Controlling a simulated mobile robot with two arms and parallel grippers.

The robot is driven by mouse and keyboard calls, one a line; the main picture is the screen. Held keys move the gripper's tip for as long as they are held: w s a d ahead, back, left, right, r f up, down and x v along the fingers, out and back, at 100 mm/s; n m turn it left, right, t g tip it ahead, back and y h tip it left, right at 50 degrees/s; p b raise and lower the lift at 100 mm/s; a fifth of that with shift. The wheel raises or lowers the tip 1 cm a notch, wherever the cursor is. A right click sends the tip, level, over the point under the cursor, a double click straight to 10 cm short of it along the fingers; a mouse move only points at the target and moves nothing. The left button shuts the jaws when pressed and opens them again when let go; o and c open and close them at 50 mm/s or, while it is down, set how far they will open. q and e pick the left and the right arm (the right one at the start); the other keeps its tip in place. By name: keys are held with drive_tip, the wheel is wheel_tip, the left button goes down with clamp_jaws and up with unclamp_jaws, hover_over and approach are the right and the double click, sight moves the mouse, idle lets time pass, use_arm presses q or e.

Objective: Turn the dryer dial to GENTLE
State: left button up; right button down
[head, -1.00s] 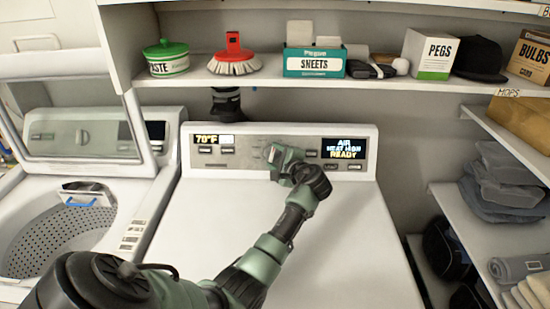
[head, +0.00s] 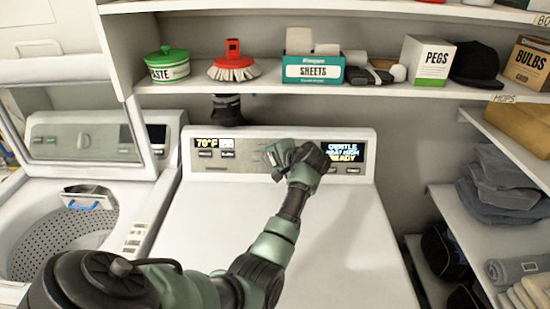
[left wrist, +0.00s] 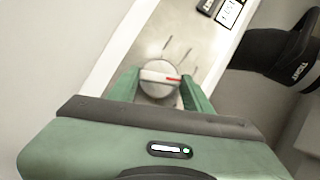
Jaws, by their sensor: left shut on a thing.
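The dryer (head: 240,215) stands in the middle, with a control panel along its back. Its display (head: 343,151) reads GENTLE, HEAT HIGH, READY. My left gripper (head: 272,158) reaches the panel and hides the dial in the head view. In the left wrist view the round grey dial (left wrist: 159,79) sits between the two green fingers of my left gripper (left wrist: 162,92), which is shut on it. A red mark on the dial's grip bar points to the right in that view. My right gripper is not in view.
An open washer (head: 65,235) stands at left. A shelf (head: 275,78) above the dryer holds a green-lidded tub, a red brush, a SHEETS box (head: 313,69) and a PEGS box (head: 430,60). Shelves at right hold folded cloth (head: 500,185).

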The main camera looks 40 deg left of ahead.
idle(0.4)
use_arm(q)
drive_tip(key=o, duration=1.4)
drive_tip(key=shift+c, duration=0.2)
drive_tip(key=b+v, duration=0.1)
drive_tip(key=v, duration=0.6)
drive_tip(key=shift+d+r+b, duration=0.15)
drive_tip(key=shift+d+b, duration=0.1)
drive_tip(key=shift+b, duration=0.15)
drive_tip(key=shift+s, duration=0.15)
